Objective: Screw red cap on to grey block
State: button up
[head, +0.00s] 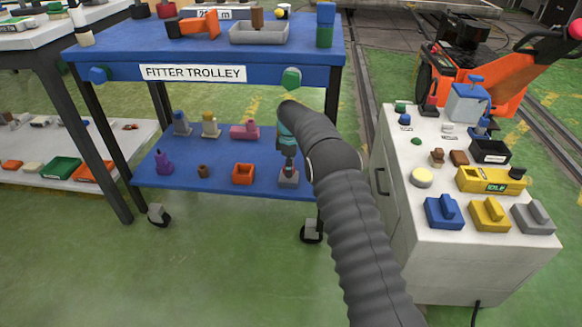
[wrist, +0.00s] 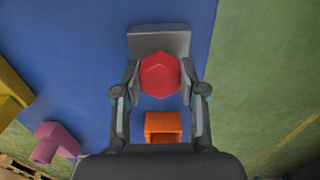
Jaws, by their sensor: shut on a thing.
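My gripper (wrist: 160,78) is shut on the red cap (wrist: 160,75), a hexagonal piece held between the two fingers in the wrist view. The grey block (wrist: 160,39) lies directly behind the cap on the blue lower shelf, and the cap hides part of it. In the head view my gripper (head: 289,165) points down over the grey block (head: 288,181) at the right end of the lower shelf. The cap is hard to make out there. Whether the cap touches the block, I cannot tell.
An orange open box (wrist: 163,127) is close to my gripper, also seen in the head view (head: 243,173). A pink piece (head: 244,130), a brown cup (head: 203,171) and a purple piece (head: 164,162) share the shelf. The trolley's top (head: 115,45) overhangs it. A white cabinet (head: 416,235) stands right.

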jog(key=shift+f, duration=0.55)
dwell(0.4)
jog(key=o, duration=0.3)
jog(key=c, duration=0.4)
jog(key=m, duration=0.5)
jog(key=shift+s+m, duration=0.1)
jog(key=shift+m, duration=0.3)
jog(key=shift+c, duration=0.3)
jog(key=m, duration=0.6)
jog(key=shift+a+p, duration=0.1)
jog(key=shift+p, duration=0.3)
